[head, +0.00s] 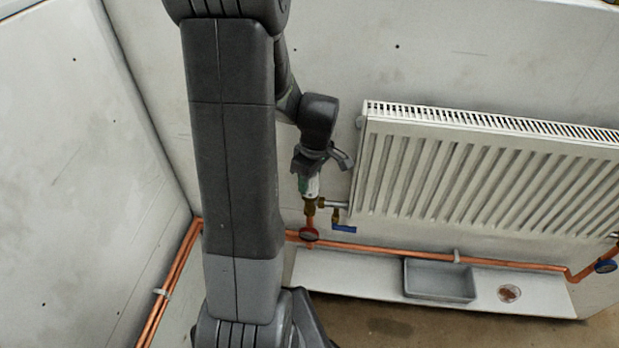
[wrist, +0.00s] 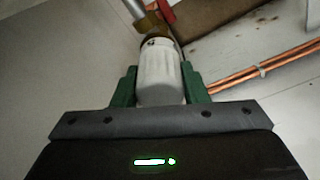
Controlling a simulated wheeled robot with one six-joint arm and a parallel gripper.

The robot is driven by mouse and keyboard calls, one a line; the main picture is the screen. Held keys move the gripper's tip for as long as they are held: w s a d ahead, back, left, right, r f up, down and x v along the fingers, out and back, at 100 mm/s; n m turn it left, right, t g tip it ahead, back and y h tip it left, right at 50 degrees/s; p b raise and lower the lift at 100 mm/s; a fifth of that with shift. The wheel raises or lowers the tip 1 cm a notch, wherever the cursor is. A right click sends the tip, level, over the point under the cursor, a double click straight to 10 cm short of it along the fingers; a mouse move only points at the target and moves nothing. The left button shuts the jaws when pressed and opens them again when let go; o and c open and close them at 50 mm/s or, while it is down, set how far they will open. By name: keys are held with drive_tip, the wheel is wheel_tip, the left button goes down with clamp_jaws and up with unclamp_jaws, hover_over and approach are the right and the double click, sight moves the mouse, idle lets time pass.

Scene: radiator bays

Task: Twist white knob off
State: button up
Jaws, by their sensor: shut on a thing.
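The white knob (wrist: 160,72) is a ribbed cylinder on a brass valve body. It also shows in the head view (head: 312,187), at the radiator's lower left corner. My gripper (wrist: 158,85) has its green fingers on both sides of the knob and is shut on it. In the head view my gripper (head: 309,180) comes down on the knob from above. The brass valve (head: 311,206) sits below the knob, on top of a copper pipe. The knob appears seated on the valve; the exact joint is too small to tell.
The white radiator (head: 480,175) is close to the right of my gripper. Copper pipes (head: 400,252) run along the wall. A grey tray (head: 440,282) and a small round dish (head: 509,293) lie on the ledge.

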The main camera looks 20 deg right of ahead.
drive_tip(key=shift+r, duration=0.15)
drive_tip(key=shift+r+p, duration=1.65)
drive_tip(key=shift+r, duration=0.75)
drive_tip(key=shift+w+f, duration=0.1)
